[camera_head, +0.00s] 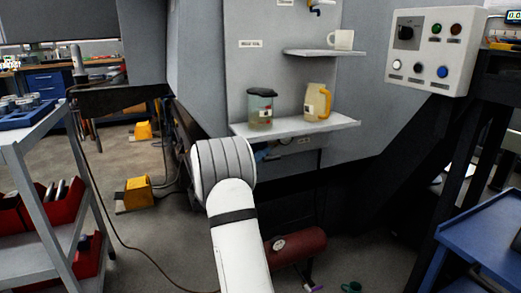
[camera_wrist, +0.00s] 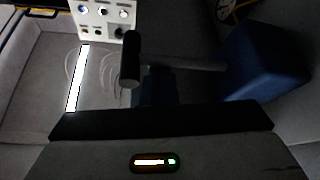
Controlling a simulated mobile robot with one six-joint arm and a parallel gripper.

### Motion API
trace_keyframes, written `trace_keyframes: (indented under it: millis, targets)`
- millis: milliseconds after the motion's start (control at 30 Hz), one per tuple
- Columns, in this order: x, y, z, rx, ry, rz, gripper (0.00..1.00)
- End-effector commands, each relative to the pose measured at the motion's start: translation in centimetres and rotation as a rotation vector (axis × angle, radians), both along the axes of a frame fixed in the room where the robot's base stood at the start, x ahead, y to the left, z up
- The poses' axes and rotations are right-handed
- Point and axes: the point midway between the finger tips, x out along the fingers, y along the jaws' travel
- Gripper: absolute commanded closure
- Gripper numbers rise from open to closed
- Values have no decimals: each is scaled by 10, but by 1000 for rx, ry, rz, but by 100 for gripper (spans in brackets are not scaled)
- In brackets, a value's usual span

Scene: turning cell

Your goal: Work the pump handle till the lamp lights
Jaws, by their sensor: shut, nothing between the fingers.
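In the wrist view, a blue block (camera_wrist: 265,65) carries a rod ending in a black grip (camera_wrist: 130,60), which looks like the pump and its handle. My gripper (camera_wrist: 154,85) is shut and empty, dark and hard to make out, close to the rod; I cannot tell whether they touch. In the head view my white arm hides my gripper, and only a bit of blue (camera_head: 262,154) shows below the lower shelf. A pale control box (camera_head: 432,52) carries a green lamp (camera_head: 436,28) and a reddish-brown lamp (camera_head: 456,29); both look unlit. Which lamp the task means is unclear.
A lower shelf (camera_head: 340,124) holds a lidded clear jar (camera_head: 260,108) and a yellow-handled jug (camera_head: 318,102) just above my arm. A mug (camera_head: 341,39) stands on the upper shelf. A red tank (camera_head: 296,244) lies near the floor. Carts stand left and right.

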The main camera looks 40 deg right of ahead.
Motion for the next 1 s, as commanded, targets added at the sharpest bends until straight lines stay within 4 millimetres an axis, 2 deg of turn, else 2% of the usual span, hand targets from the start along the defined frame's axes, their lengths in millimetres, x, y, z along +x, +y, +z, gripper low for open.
trace_keyframes:
  millis: [400, 1000]
  targets:
    - [-4, -4, -21, 3, 3, -10, 100]
    - [-6, -7, -30, 11, 10, -17, 100]
